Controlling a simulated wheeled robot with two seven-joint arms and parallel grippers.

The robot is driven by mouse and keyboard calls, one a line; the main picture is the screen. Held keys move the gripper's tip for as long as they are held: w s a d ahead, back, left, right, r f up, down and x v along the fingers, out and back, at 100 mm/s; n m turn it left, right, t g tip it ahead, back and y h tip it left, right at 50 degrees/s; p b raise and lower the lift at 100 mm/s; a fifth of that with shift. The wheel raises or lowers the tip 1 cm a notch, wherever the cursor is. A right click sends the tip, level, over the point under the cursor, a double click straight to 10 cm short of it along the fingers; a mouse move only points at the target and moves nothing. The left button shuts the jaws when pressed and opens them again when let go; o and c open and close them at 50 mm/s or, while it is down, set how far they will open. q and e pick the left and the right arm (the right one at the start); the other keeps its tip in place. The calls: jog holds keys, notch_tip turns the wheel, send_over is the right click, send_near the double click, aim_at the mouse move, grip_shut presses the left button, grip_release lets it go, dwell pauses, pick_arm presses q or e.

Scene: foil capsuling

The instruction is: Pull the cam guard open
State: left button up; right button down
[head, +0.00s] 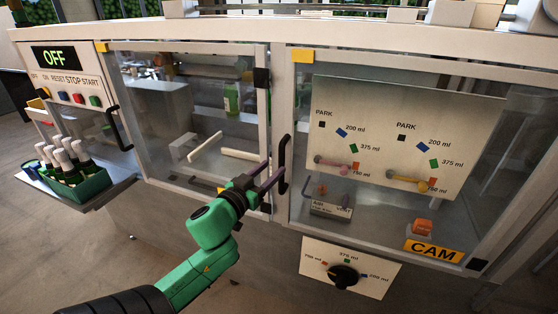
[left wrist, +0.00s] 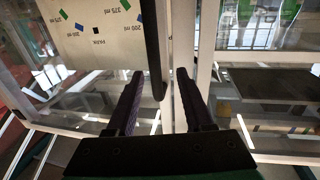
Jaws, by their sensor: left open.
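The cam guard (head: 375,229) is the clear framed door on the right, with a yellow CAM label (head: 433,250) at its lower right. It looks shut. Its black vertical handle (head: 283,165) is on its left edge. My left gripper (head: 271,178) is open beside the handle's lower part. In the left wrist view, the handle (left wrist: 151,45) runs down between the two fingertips of my left gripper (left wrist: 158,74). A gap shows on each side, and I cannot tell how deep it sits. My right gripper is not in view.
Another clear door (head: 195,110) with its own black handle (head: 115,128) is on the left. A panel with an OFF display (head: 53,57) and buttons is beyond it. A green crate of bottles (head: 80,187) stands on a side shelf. A dial plate (head: 318,262) is below the cam guard.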

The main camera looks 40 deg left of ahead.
aim_at(280, 164)
pick_arm(q)
jog(key=w, duration=0.5)
jog(key=shift+d+r+p, duration=0.1)
jog(key=shift+p, duration=0.2)
grip_shut()
dwell(1.0)
